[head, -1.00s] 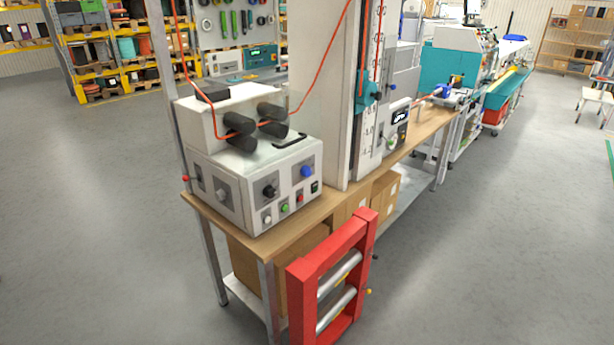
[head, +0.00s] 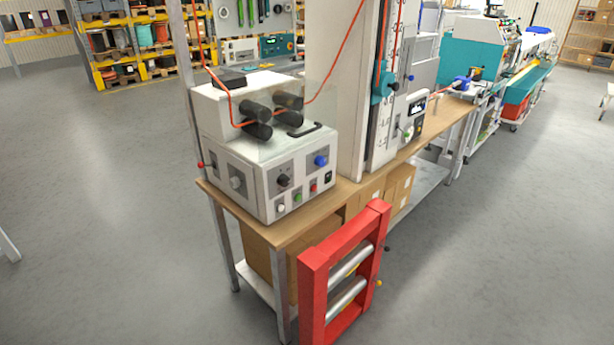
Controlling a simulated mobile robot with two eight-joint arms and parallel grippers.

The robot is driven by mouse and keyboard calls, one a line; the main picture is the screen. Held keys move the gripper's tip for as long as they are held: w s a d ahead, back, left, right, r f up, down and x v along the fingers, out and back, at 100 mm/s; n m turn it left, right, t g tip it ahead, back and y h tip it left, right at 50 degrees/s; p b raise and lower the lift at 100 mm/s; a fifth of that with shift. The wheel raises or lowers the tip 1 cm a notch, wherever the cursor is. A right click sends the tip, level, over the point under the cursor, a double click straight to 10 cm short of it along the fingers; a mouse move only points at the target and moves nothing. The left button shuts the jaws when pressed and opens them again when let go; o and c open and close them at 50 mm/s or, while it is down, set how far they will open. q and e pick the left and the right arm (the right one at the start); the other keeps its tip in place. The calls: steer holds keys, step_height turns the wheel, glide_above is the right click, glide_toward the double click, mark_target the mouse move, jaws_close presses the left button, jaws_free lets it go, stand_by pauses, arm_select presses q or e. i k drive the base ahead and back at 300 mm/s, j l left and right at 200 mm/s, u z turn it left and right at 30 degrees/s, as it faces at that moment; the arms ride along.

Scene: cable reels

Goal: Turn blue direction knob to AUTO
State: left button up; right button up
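The blue knob (head: 320,161) sits on the upper right of the front panel of a white control box (head: 262,190). The box stands on the near end of a wooden-topped bench. A black knob (head: 283,180) is to its left on the same panel, with small white, green and red buttons below. The label and setting of the blue knob are too small to read. Neither of my grippers shows in the head view.
A red frame with metal rollers (head: 345,270) stands in front of the bench (head: 285,231). An orange cable runs through black rollers (head: 258,120) on the box. A tall white column (head: 343,100) rises behind. The grey floor (head: 110,220) on the left is clear.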

mark_target(320, 161)
steer(key=i+z, duration=0.4)
steer(key=i, duration=0.8)
